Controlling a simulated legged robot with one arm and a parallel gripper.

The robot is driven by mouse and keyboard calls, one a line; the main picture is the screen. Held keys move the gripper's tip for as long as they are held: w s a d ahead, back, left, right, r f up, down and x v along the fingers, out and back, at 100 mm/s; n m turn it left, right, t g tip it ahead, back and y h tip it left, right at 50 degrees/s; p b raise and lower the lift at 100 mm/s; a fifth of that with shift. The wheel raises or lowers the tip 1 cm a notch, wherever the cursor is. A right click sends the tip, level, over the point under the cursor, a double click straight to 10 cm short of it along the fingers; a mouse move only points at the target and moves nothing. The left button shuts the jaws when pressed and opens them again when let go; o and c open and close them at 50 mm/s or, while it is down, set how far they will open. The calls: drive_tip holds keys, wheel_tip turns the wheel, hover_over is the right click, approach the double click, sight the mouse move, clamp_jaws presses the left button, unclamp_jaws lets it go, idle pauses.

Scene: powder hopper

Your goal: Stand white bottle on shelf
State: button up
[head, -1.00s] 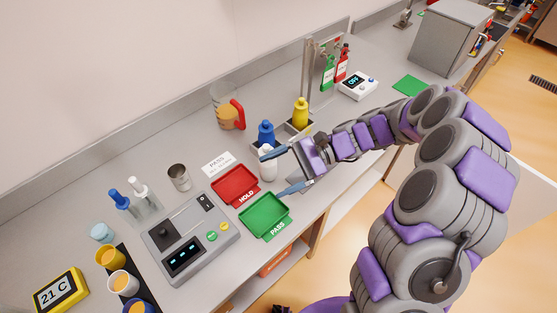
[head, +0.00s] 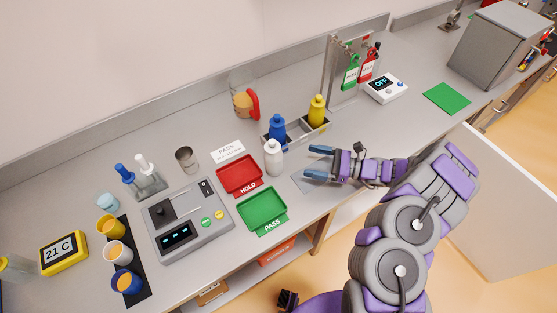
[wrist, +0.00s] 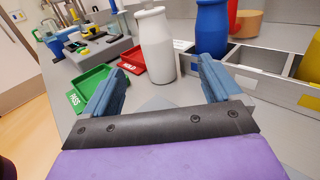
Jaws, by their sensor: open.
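The white bottle (head: 274,157) stands upright on the bench, just in front of a low grey compartment rack (head: 297,134) and beside the red HOLD tray. My gripper (head: 317,161) is open and empty, to the right of the bottle and apart from it. In the wrist view the white bottle (wrist: 157,50) is upright beyond the gap between my two blue fingers (wrist: 163,75). The blue bottle (head: 277,130) and the yellow bottle (head: 317,112) stand in the rack. I cannot tell for sure which surface is the shelf.
The red HOLD tray (head: 240,174) and green PASS tray (head: 262,208) lie left of the bottle. A scale (head: 191,221) and cups stand further left.

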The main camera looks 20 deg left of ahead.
approach(268, 156)
drive_tip(key=w+a+f, duration=0.1)
drive_tip(key=a, duration=0.1)
drive_tip(key=w+a+f+b, duration=0.1)
drive_tip(key=a+f, duration=0.1)
drive_tip(key=shift+w+f, duration=0.15)
drive_tip(key=shift+w, duration=0.15)
drive_tip(key=shift+a+r, duration=0.2)
drive_tip(key=shift+a, duration=0.1)
drive_tip(key=a, duration=0.2)
drive_tip(key=a+b, duration=0.1)
drive_tip(key=a, duration=0.1)
drive_tip(key=s+a+f, duration=0.1)
drive_tip(key=a, duration=0.1)
drive_tip(key=shift+a, duration=0.4)
drive_tip(key=shift+d+r, duration=0.2)
drive_tip(key=shift+d, duration=0.4)
drive_tip(key=shift+c, duration=0.7)
drive_tip(key=c, duration=0.3)
drive_tip(key=shift+s+a+f, duration=0.1)
drive_tip(key=shift+a, duration=0.35)
drive_tip(key=c, duration=0.5)
drive_tip(key=shift+d, duration=0.2)
drive_tip(key=c, duration=0.4)
